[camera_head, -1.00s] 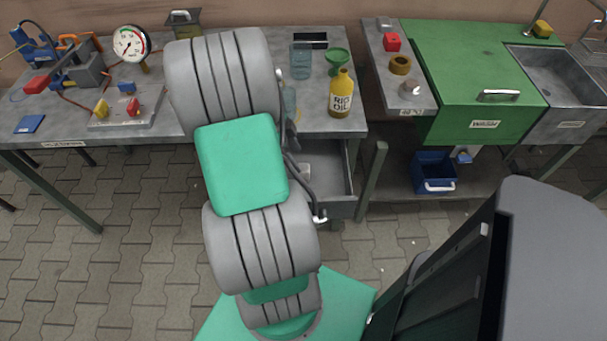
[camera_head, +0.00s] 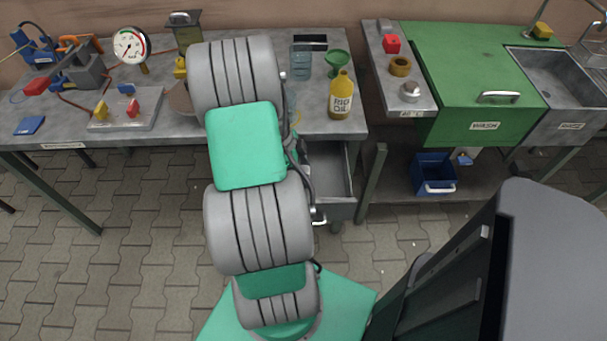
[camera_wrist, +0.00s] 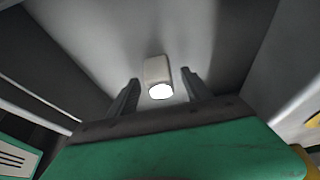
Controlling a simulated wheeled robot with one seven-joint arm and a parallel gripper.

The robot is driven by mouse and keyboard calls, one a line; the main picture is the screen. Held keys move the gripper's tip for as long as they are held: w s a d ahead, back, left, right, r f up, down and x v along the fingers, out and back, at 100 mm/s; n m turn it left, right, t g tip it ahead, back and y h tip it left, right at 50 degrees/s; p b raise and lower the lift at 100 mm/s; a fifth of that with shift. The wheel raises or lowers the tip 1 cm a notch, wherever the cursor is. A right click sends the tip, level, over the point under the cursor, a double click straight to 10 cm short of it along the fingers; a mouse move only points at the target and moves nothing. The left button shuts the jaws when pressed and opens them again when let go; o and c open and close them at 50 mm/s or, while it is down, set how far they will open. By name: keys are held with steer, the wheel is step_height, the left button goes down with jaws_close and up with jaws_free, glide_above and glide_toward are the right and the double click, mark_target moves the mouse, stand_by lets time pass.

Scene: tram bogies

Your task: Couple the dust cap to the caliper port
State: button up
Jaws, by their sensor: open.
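In the wrist view my gripper (camera_wrist: 161,92) is open, its two dark fingers apart. A small pale block-like piece with a bright white end (camera_wrist: 158,78) lies between and just beyond the fingertips, on a grey surface between grey walls. It may be the dust cap; I cannot tell, nor whether a finger touches it. In the head view my arm hides my gripper, over the open grey drawer (camera_head: 333,172) under the bench. A brownish disc (camera_head: 181,100) with a yellow piece (camera_head: 180,68) shows partly behind my arm. I cannot make out the caliper port.
The workbench (camera_head: 172,128) holds a gauge (camera_head: 131,45), a plate with coloured pieces (camera_head: 125,108), a vise (camera_head: 82,70), a yellow bottle (camera_head: 341,95) and a green funnel (camera_head: 338,62). The green wash unit (camera_head: 470,80) stands right; a blue bin (camera_head: 433,172) sits below.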

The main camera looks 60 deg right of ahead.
stand_by(0.3)
jaws_close()
stand_by(0.5)
